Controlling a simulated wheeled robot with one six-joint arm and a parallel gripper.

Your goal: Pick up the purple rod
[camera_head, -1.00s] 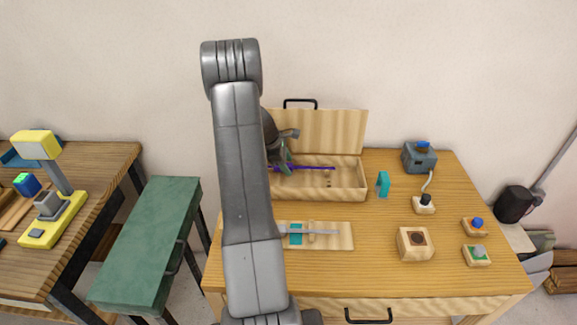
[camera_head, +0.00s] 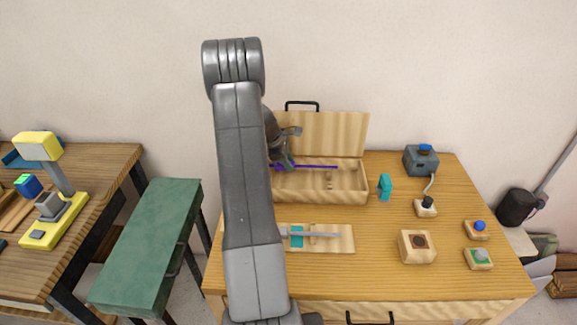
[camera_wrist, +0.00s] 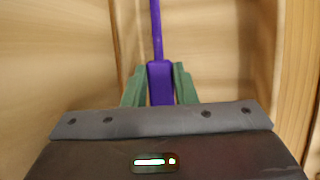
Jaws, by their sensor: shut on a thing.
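The purple rod (camera_head: 318,167) shows in the head view as a thin line at the open wooden case (camera_head: 350,195) at the back of the table. In the wrist view its thick purple end (camera_wrist: 160,82) sits between the two green fingers, and its thin shaft (camera_wrist: 156,30) points away from me. My gripper (camera_head: 287,164) is shut on that thick end, and in the wrist view (camera_wrist: 160,75) both fingers touch its sides. My arm hides the left part of the case and the rod's near end in the head view. I cannot tell exactly how high the rod is above the case floor.
The case lid (camera_head: 335,130) stands open behind. A wooden tray with a grey rod (camera_head: 315,234) lies in front of the case. A teal piece (camera_head: 384,187), a wooden block (camera_head: 417,246), a grey device (camera_head: 421,160) and small button boxes (camera_head: 478,258) stand to the right.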

